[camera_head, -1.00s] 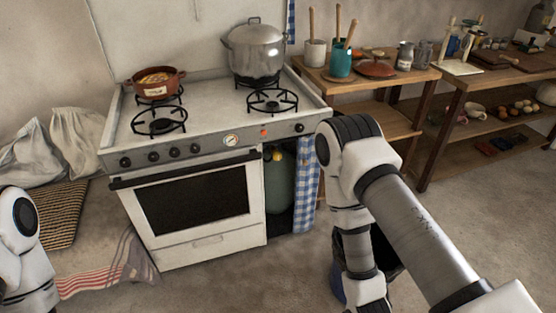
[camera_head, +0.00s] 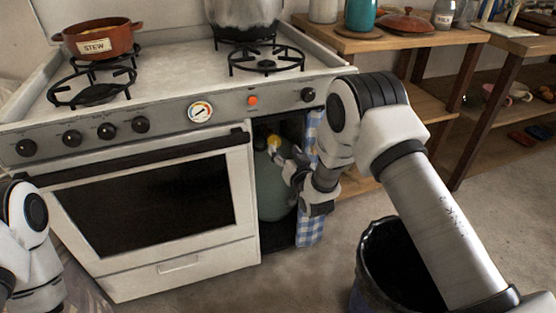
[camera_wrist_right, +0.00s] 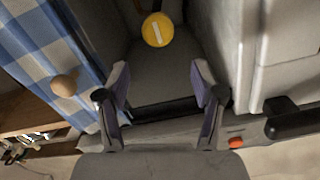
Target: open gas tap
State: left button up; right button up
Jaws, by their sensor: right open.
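The gas tap is a round yellow knob (camera_head: 273,141) on top of a green gas cylinder (camera_head: 273,192) in the open bay right of the oven. In the right wrist view the yellow knob (camera_wrist_right: 157,29) shows a pale bar across its face. My right gripper (camera_head: 280,157) is at the bay, just in front of the cylinder and close to the knob. In the wrist view its two fingers (camera_wrist_right: 161,72) are spread with nothing between them, and the knob lies beyond the tips, apart from them. My left arm shows at the left edge; its gripper is out of view.
A blue checked curtain (camera_head: 311,215) hangs on the right side of the bay, close to my right gripper. The white stove (camera_head: 170,263) bounds the left side. A stew pot (camera_head: 98,40) and a large metal pot (camera_head: 243,10) stand on top. A dark bin (camera_head: 385,255) stands below my right arm.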

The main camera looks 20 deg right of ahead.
aim_at(276, 144)
jog(key=w+f+b, duration=0.1)
jog(key=f+b, duration=0.1)
jog(key=b, duration=0.1)
jog(key=shift+w+a+t, duration=0.15)
jog(key=shift+w+t, duration=0.15)
jog(key=shift+w, duration=0.05)
jog(key=w+b, duration=0.1)
jog(key=w, duration=0.2)
jog(key=w+b, duration=0.1)
jog(key=w, duration=0.2)
jog(key=shift+a+f, duration=0.1)
jog(key=shift+f, duration=0.1)
jog(key=shift+w+r, duration=0.1)
jog(key=shift+w, duration=0.35)
pick_arm(q)
notch_tip(276, 144, down, 8)
pick_arm(e)
jog(key=shift+c, duration=0.3)
jog(key=c, duration=1.1)
